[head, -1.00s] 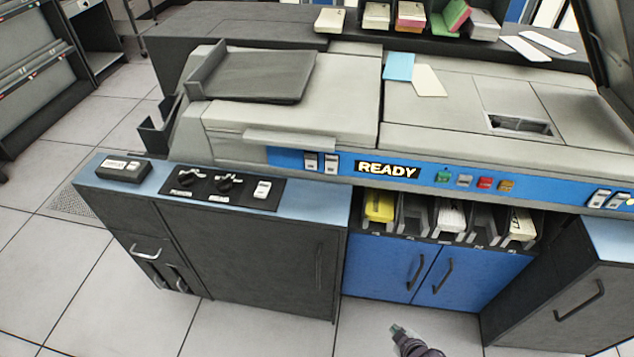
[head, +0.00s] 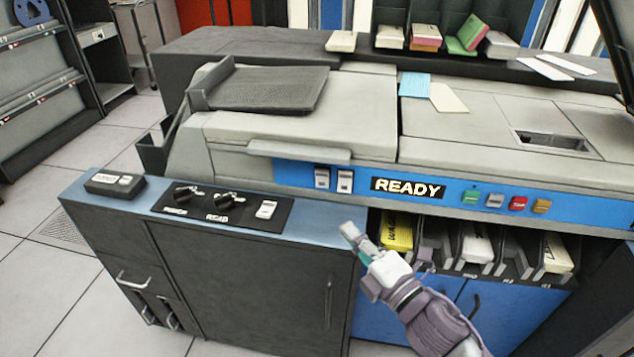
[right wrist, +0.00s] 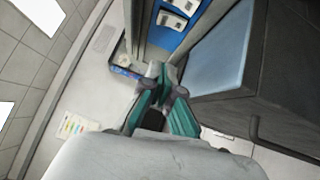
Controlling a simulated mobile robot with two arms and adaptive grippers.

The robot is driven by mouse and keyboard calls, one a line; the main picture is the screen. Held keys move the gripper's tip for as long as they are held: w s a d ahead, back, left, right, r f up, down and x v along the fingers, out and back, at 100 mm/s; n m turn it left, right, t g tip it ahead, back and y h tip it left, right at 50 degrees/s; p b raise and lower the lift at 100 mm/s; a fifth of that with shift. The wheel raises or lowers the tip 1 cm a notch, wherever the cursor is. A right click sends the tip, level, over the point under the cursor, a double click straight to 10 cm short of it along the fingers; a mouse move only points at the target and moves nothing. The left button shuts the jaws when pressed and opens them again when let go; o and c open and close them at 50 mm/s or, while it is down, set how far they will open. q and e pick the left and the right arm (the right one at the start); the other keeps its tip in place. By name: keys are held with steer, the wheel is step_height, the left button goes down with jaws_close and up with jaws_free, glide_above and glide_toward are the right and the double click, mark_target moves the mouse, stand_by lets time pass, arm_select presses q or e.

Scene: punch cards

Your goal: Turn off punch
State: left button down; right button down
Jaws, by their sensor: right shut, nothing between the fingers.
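A black control panel (head: 248,219) lies on the blue top of the left cabinet. It has a left knob (head: 183,195) with a blurred label, apparently PUNCH. A second knob (head: 224,201) appears labelled READ. A white rocker switch (head: 266,209) sits at the panel's right end. My left gripper is not in view.
The grey machine (head: 300,126) has a lit READY sign (head: 407,187), two white switches and several coloured buttons. A small black box (head: 114,183) sits left on the cabinet top. Card bins, one holding yellow cards (head: 397,232), lie right of my gripper.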

glide_toward(316, 175)
steer(key=a, duration=0.2)
steer(key=w+a, duration=0.1)
steer(key=a, duration=0.1)
steer(key=shift+w, duration=0.1)
steer(key=shift+w+d+r, duration=0.1)
steer(key=shift+w, duration=0.5)
steer(key=shift+w+d+r, duration=0.1)
steer(key=shift+w, duration=0.55)
steer(key=shift+w+d, duration=0.1)
steer(key=shift+w, duration=0.5)
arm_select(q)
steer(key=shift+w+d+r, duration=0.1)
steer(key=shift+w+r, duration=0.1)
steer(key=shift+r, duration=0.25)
arm_select(e)
steer(key=shift+w, duration=0.1)
steer(key=shift+r, duration=0.1)
